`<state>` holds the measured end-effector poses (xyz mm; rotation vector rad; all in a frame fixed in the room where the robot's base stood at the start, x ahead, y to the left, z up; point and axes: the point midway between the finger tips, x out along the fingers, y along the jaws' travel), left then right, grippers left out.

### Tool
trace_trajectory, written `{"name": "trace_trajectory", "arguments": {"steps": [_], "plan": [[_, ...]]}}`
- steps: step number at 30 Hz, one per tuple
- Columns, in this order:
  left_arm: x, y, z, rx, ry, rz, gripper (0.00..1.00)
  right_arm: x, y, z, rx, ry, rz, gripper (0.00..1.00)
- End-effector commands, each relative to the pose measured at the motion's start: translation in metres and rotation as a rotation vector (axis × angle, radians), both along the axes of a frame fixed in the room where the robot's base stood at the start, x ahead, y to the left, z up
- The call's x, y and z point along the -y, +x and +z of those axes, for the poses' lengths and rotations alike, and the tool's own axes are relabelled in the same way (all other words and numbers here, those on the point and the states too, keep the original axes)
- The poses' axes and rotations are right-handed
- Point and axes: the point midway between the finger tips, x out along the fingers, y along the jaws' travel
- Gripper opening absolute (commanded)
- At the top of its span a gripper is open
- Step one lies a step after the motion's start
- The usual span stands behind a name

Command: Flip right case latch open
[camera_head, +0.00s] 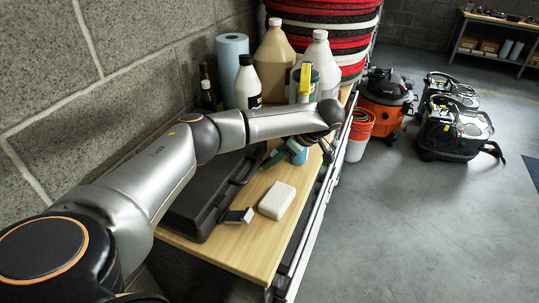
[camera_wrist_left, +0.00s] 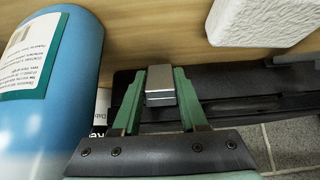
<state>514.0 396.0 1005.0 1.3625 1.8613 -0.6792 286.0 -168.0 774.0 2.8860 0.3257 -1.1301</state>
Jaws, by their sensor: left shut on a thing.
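The dark case (camera_head: 200,198) lies closed on the wooden workbench beside the wall; its front faces right. Its near latch (camera_head: 238,215) sticks outward from the front edge. My left gripper (camera_head: 268,160) is at the far end of the case front, with green fingers. In the left wrist view the fingers (camera_wrist_left: 162,74) are closed around the silver right case latch (camera_wrist_left: 160,92), against the dark case (camera_wrist_left: 235,84). The latch's angle is hard to judge. In the head view my arm and gripper hide this latch. My right gripper is not in view.
A white block (camera_head: 277,200) lies on the workbench (camera_head: 225,256) just right of the case; it also shows in the wrist view (camera_wrist_left: 262,20). A blue bottle (camera_wrist_left: 60,125) stands close to the left gripper. Jugs (camera_head: 275,55) and bottles crowd the back.

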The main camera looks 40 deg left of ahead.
Motion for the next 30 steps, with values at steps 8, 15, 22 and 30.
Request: {"name": "trace_trajectory", "arguments": {"steps": [8, 15, 22, 30], "plan": [[0.009, 0.004, -0.01, -0.067, 0.223, -0.002, 0.0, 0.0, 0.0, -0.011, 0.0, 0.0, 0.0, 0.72], [0.012, 0.005, -0.016, -0.107, 0.353, -0.001, 0.0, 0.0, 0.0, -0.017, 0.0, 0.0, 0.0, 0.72], [0.013, 0.005, -0.019, -0.128, 0.415, 0.0, 0.0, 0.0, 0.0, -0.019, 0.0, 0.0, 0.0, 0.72], [0.013, 0.005, -0.02, -0.135, 0.432, 0.0, 0.0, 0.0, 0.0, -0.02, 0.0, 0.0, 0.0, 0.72]]}}
